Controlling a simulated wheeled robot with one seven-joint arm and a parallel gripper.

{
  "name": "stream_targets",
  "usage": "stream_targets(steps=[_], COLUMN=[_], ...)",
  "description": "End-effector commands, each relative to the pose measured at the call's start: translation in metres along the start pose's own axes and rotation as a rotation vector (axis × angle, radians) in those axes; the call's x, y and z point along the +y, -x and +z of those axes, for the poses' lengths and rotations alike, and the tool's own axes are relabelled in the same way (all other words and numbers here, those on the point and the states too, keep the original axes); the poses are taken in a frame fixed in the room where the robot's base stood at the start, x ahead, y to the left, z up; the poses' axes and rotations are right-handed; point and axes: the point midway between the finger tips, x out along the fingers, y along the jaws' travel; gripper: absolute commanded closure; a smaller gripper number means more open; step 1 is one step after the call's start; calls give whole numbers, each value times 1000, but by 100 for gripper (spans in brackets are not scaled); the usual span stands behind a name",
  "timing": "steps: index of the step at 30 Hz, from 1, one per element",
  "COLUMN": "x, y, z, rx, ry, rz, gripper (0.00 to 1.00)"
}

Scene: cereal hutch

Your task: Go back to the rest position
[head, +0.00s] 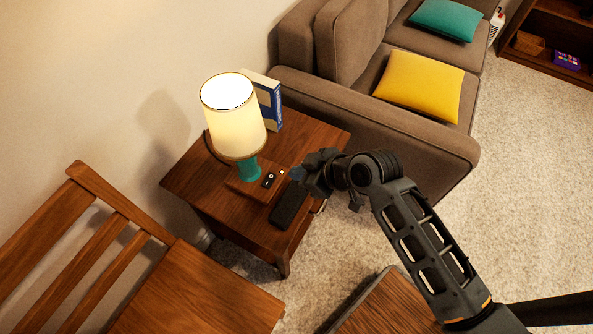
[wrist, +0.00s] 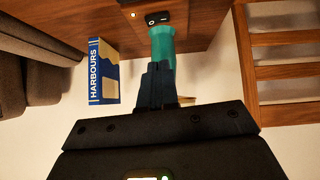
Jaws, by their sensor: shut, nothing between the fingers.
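My gripper (head: 298,174) is at the end of my outstretched arm, over the right side of the side table (head: 205,191). Its fingers, close together in the wrist view (wrist: 157,70), are shut with nothing between them. A lit lamp with a cream shade (head: 233,117) and a teal base (head: 249,169) stands on the table, left of my gripper. A black switch (head: 269,180) sits in front of the lamp base; it also shows in the wrist view (wrist: 157,18). My fingers appear apart from the switch.
A black flat object (head: 288,207) lies near the table's front edge. A blue and white book (head: 268,103) stands behind the lamp. A brown sofa (head: 410,140) is beyond the table, a wooden bench (head: 195,290) at lower left. Carpet (head: 520,200) is clear at right.

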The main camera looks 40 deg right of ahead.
Motion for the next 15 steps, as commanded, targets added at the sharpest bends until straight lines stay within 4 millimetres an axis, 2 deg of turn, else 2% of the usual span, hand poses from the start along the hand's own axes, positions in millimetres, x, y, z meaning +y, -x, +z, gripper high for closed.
stream_targets(steps=[15], x=[-2], y=[2], z=[3], rx=[0], ry=[-4], rz=[5], gripper=[100])
